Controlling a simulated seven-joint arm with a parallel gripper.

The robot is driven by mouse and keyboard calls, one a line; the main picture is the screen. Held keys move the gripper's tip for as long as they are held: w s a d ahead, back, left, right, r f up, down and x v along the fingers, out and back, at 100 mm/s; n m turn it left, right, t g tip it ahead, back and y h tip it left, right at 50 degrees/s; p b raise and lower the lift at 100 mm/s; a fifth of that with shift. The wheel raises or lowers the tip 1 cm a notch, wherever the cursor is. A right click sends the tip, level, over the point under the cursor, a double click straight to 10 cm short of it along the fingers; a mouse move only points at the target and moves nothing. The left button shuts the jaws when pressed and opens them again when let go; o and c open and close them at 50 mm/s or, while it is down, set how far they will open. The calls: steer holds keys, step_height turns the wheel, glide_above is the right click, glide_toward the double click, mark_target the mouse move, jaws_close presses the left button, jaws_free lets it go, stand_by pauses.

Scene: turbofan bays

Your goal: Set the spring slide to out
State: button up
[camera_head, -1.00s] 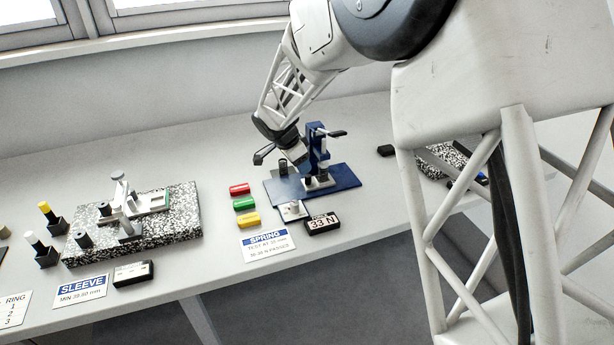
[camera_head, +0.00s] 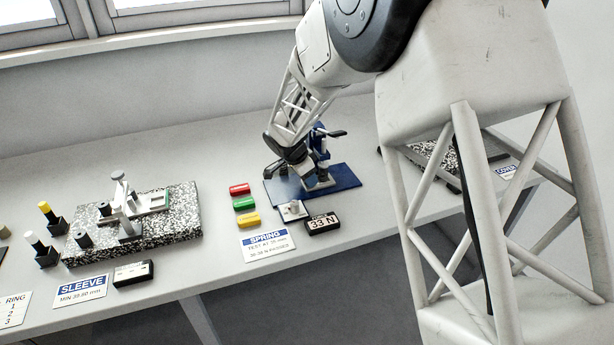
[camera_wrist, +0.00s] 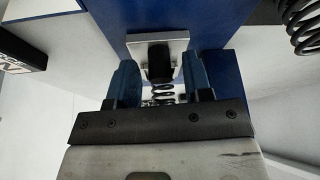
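The spring tester has a blue base plate (camera_head: 342,177) and a blue upright (camera_head: 320,148) with a dark handle on top. A pale square plate with a small knob (camera_head: 291,210) sits at its front edge. My gripper (camera_head: 303,172) is low at the tester's left side, and its fingertips are hard to make out there. In the wrist view my gripper (camera_wrist: 159,80) is open, its two blue fingers apart. Between and beyond them show a dark post (camera_wrist: 158,62) on a silver plate (camera_wrist: 172,42) and a coil spring (camera_wrist: 163,91). I cannot tell whether the fingers touch anything.
The 33 N readout (camera_head: 322,224) and SPRING card (camera_head: 268,245) lie in front. Red (camera_head: 239,189), green (camera_head: 244,204) and yellow (camera_head: 248,220) blocks stand left of the tester. A speckled sleeve fixture (camera_head: 182,222) is further left. Another dark coil (camera_wrist: 301,22) shows in the wrist view.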

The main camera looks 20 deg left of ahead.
jaws_close()
steer(key=s+a, duration=0.7)
steer(key=shift+s+a, duration=0.2)
steer(key=shift+a, duration=0.05)
steer(key=shift+o, duration=0.7)
jaws_free()
steer(key=shift+r, duration=0.15)
steer(key=v, duration=0.7)
steer(key=shift+r, duration=0.3)
